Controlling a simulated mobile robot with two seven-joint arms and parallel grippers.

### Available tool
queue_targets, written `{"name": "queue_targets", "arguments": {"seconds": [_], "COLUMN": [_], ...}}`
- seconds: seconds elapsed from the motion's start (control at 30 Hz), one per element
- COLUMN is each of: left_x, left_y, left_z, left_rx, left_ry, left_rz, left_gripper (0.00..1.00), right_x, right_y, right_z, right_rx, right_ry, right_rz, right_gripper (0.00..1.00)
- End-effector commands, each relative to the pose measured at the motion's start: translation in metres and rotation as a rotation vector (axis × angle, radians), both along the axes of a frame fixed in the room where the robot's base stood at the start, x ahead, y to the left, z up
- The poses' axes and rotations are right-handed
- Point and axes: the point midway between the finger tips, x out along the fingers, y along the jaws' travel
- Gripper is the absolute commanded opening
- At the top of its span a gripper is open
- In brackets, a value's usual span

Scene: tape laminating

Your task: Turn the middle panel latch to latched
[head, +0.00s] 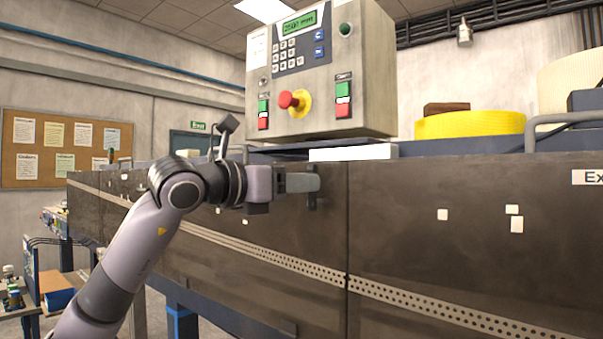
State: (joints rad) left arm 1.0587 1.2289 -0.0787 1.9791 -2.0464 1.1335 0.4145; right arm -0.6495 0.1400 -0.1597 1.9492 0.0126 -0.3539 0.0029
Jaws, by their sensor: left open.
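The machine's front is a row of dark brown panels (430,260) with a vertical seam right of my gripper. My left gripper (302,183) reaches in from the left at the top of the panel left of that seam. Its grey fingers point right and show nearly side-on, so the gap between them is hard to see. A small dark upright latch piece (312,201) shows at the fingertips, partly hidden by them. I cannot tell whether the fingers touch it or which way the latch is turned. My right gripper is out of view.
A control box (365,70) with a red emergency button (294,100) stands above the panels. A yellow roll (470,124) lies on top at the right. A metal rail handle (535,130) is at the far right. A perforated strip (430,310) runs along the panels.

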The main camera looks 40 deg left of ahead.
Motion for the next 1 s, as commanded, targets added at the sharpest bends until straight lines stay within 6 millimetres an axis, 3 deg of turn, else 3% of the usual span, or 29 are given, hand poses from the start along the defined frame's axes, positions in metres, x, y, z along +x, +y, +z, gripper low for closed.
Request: {"name": "queue_targets", "arguments": {"seconds": [0.13, 0.4, 0.43, 0.53, 0.57, 1.0], "left_x": [0.0122, 0.0146, 0.0146, 0.0145, 0.0144, 0.0141], "left_y": [-0.0014, -0.0017, -0.0017, -0.0017, -0.0018, 0.0002], "left_z": [0.001, -0.0007, -0.0007, -0.0007, -0.0006, -0.0024], "left_rx": [0.0, 0.001, 0.001, 0.001, 0.001, -0.059], "left_ry": [0.0, 0.0, 0.0, 0.0, 0.0, -0.008], "left_rz": [-0.001, -0.001, -0.001, -0.002, -0.002, -0.003], "left_gripper": [0.42, 0.42, 0.39, 0.06, 0.0, 0.0], "right_x": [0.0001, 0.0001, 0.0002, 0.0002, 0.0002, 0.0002], "right_y": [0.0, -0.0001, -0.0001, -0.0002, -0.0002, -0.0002], "right_z": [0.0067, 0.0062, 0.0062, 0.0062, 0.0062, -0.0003], "right_rx": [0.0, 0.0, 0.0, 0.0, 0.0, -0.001], "right_ry": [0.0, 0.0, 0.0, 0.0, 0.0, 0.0], "right_rz": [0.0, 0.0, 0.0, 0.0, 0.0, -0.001], "right_gripper": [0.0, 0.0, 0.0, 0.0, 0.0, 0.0]}}
